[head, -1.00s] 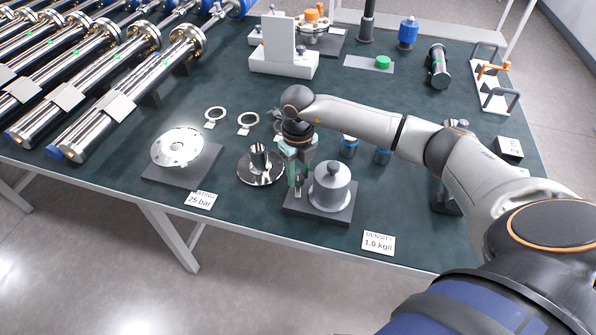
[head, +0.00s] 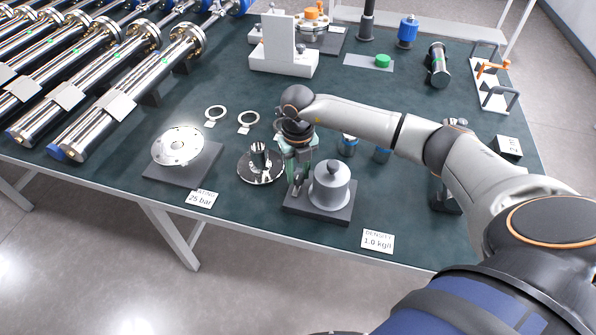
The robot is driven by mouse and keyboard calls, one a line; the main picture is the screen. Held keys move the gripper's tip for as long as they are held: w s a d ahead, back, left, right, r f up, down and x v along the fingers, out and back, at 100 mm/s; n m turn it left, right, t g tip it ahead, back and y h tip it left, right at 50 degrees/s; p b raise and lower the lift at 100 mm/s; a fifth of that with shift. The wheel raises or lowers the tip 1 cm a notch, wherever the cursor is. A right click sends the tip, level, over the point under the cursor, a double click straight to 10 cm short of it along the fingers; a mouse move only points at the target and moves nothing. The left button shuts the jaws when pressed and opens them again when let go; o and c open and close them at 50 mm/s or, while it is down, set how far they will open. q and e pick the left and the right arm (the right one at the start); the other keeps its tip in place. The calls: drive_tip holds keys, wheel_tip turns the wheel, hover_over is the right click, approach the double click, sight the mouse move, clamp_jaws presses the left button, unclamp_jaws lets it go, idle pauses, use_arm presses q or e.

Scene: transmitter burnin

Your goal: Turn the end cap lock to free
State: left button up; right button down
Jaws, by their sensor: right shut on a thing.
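A grey stepped cylinder (head: 330,187) with a round knob on top, which looks like the end cap, stands on a dark square base plate (head: 318,211) near the table's front edge. My right gripper (head: 297,184) points down at the left side of this plate, beside the cylinder. It is shut on a small part there, which looks like the end cap lock. The fingers hide most of this part, so its exact turn cannot be read. My left gripper is not in view.
A shiny flange with a hub (head: 258,165) stands just left of the gripper. A steel disc (head: 180,146) lies on a dark plate farther left. Blue-banded small parts (head: 347,146) stand behind the cylinder. Density (head: 378,241) and rating (head: 200,199) cards lie along the front edge.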

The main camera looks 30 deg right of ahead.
sight(298, 175)
drive_tip(key=c, duration=0.5)
unclamp_jaws()
drive_tip(key=shift+r, duration=0.15)
wheel_tip(298, 175, up, 12)
drive_tip(key=shift+r+b, duration=0.15)
drive_tip(key=shift+b, duration=0.15)
